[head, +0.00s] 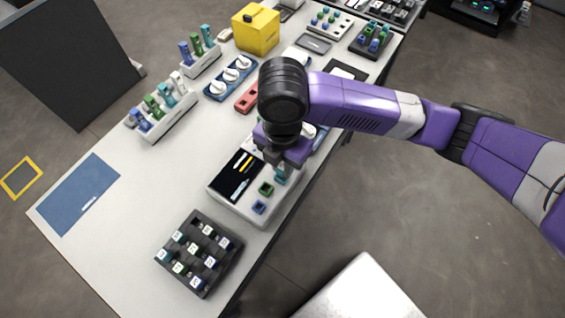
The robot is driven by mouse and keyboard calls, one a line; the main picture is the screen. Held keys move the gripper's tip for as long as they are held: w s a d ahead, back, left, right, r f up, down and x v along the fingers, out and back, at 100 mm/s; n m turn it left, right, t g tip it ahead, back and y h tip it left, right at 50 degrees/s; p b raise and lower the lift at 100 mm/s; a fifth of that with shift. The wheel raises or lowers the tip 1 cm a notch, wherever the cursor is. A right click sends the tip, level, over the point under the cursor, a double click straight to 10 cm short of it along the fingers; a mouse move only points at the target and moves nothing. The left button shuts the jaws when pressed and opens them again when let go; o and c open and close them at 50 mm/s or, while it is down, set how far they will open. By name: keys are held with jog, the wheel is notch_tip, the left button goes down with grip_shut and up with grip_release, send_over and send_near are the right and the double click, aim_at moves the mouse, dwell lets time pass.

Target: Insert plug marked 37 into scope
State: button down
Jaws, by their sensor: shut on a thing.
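The scope, a white box (229,204) with a black screen (238,173), stands at the middle front of the table. On its right part are a green square port (266,188) and a blue square port (258,206). My gripper (281,168) is over the scope's right side, pointing down. It is shut on a teal plug (280,177) at or just above the panel, in line with the two ports. The gripper hides most of the plug and any port under it. I cannot tell whether the plug touches the scope, and its mark cannot be read.
A black rack (187,237) with several labelled plugs stands at the front. A blue mat (80,192) lies at the left. White racks with coloured plugs (166,120), a blue box with white dials (213,91) and a yellow box (256,34) stand behind.

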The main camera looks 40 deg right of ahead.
jog(key=shift+f+b, duration=0.65)
jog(key=shift+f, duration=0.1)
dwell(0.8)
jog(key=c, duration=1.2)
grip_release()
jog(key=shift+r+p, duration=2.4)
jog(key=shift+r, duration=0.7)
